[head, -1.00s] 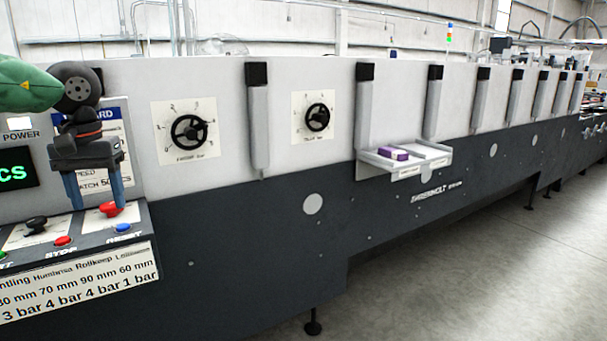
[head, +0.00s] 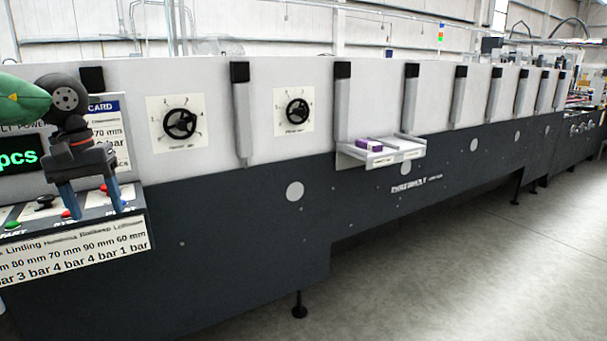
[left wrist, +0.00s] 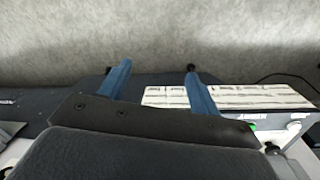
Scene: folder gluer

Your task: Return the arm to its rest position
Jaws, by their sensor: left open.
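My left gripper (head: 95,212) hangs at the left of the head view, fingers pointing down, in front of the sloped control panel (head: 132,207). Its two blue fingers are apart with nothing between them. In the left wrist view the fingers (left wrist: 160,85) are also spread and empty, with grey floor beyond them. The panel's label plate (left wrist: 230,97) shows past the right finger there. My right gripper does not show.
The long folder gluer (head: 270,240) fills the head view. It has two dials, the left one (head: 179,124) and the right one (head: 297,112). A small shelf (head: 398,154) holds a purple-and-white item (head: 369,145). Clear floor (head: 470,270) lies at the lower right.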

